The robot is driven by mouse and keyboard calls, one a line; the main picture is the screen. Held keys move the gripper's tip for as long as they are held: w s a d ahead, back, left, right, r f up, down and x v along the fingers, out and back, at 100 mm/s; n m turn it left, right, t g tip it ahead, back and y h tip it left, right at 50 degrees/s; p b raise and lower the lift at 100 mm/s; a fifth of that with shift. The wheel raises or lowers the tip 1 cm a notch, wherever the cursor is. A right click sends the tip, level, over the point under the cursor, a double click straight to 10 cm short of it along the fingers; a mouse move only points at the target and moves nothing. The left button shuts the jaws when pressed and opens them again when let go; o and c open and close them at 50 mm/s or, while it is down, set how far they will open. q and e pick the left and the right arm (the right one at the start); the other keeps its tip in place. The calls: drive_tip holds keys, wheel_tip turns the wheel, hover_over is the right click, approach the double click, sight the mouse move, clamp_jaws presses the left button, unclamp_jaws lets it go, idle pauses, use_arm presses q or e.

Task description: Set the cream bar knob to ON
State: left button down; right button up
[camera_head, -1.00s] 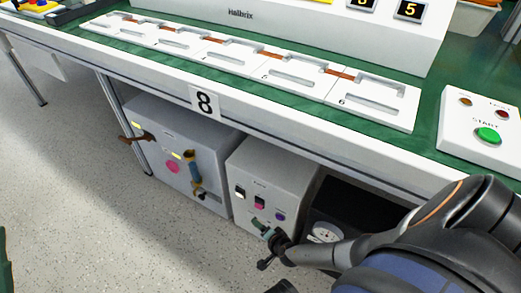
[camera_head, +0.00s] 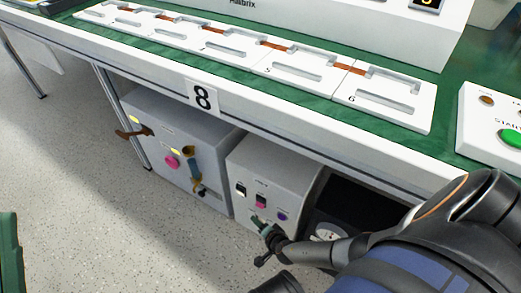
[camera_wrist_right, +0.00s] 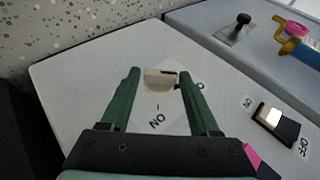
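The cream bar knob (camera_wrist_right: 159,80) sits on the pale front of a grey box (camera_head: 272,173) under the bench. It has a short dark mark near one end. An ON label (camera_wrist_right: 157,122) reads upside down in the right wrist view, with a small tick between it and the knob. Another label is partly hidden behind one finger. My right gripper (camera_wrist_right: 160,95) is open, its green fingers on either side of the knob with gaps showing. In the head view my right gripper (camera_head: 262,228) is at the lower front of the box and hides the knob. My left gripper is not in view.
A black-and-white rocker switch (camera_wrist_right: 276,122) with an OFF label is beside the knob. A second grey box (camera_head: 183,150) with a pink button and yellow handle stands to the left. The bench edge (camera_head: 300,150) runs above. A green object (camera_head: 8,250) is at the left edge.

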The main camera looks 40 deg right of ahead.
clamp_jaws()
drive_tip(key=shift+d+f, duration=0.1)
drive_tip(key=shift+d, duration=0.05)
drive_tip(key=shift+t+b, duration=0.3)
drive_tip(key=shift+s+f+t, duration=0.15)
drive_tip(key=shift+s+t, duration=0.05)
drive_tip(key=shift+t, duration=0.3)
drive_tip(key=shift+d+m, duration=0.1)
drive_tip(key=shift+m, duration=0.2)
drive_tip(key=shift+t+y, duration=0.3)
drive_tip(key=shift+t, duration=0.2)
drive_tip(key=shift+o, duration=1.7)
unclamp_jaws()
drive_tip(key=shift+w, duration=0.1)
